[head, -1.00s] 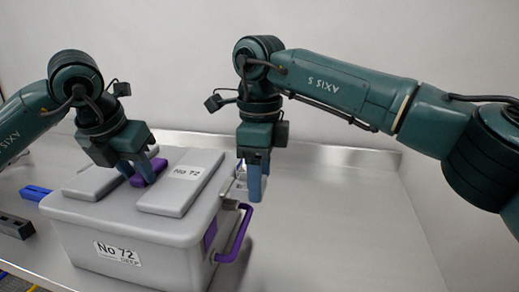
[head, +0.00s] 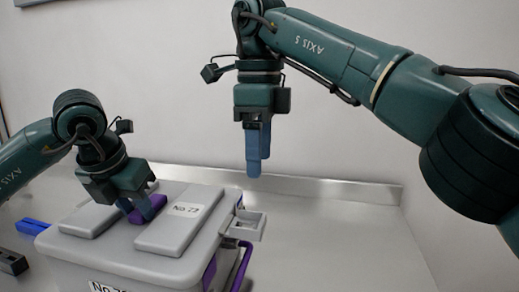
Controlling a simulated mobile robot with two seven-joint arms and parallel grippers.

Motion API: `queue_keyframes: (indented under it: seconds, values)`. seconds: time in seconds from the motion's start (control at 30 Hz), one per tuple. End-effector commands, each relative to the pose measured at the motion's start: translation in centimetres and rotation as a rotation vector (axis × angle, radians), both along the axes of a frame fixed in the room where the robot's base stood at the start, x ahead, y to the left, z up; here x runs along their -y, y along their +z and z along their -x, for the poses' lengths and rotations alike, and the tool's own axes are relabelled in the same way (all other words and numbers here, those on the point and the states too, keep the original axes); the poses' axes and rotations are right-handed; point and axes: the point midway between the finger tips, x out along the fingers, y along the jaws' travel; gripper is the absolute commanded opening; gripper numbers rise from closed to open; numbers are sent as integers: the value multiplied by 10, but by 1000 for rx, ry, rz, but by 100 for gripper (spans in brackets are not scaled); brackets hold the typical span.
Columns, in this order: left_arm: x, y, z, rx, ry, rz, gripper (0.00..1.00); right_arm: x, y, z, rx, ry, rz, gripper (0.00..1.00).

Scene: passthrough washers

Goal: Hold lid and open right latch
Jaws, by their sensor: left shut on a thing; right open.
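A grey box has a grey lid (head: 178,235) with two raised panels; the right panel carries a label reading "No 72". My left gripper (head: 146,213) is shut on the purple lid handle (head: 130,204) in the middle of the lid, partly hidden by the fingers. The right latch (head: 247,223), a light grey frame with an opening, sticks outward from the box's right side near the lid's edge. My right gripper (head: 254,172) is open and empty, pointing down in the air above the latch and apart from it. Its fingers overlap in this view.
A purple carrying handle (head: 241,266) hangs on the box's right side below the latch. A blue object (head: 33,226) and a dark block (head: 12,262) lie left of the box. The metal counter (head: 340,240) is clear to the right, with a raised edge at the back.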

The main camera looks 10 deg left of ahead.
Motion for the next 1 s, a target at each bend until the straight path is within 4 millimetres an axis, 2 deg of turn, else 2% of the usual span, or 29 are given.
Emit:
queue_keyframes:
  seconds: [0.27, 0.3, 0.6, 0.77, 0.87, 1.0]
  values:
    - [0, 1, 0, 3, 1, 1, 0, 0, 0, 0, 0, -1, 0, 60]
    - [0, 1, 0, 3, 1, 1, 31, 0, 0, 0, 0, -1, 0, 60]
    - [0, 0, 0, 1, 0, 0, 56, 0, 0, 0, 0, -1, 0, 60]
    - [0, 0, 0, 0, 0, 0, 56, 0, 0, 0, 0, -1, 0, 60]
    - [0, 0, 0, 0, 0, 0, 65, 0, -1, 0, 0, -1, 0, 60]
    - [0, 1, 0, -1, 0, 0, 65, 0, 1, 0, 0, -1, 0, 60]
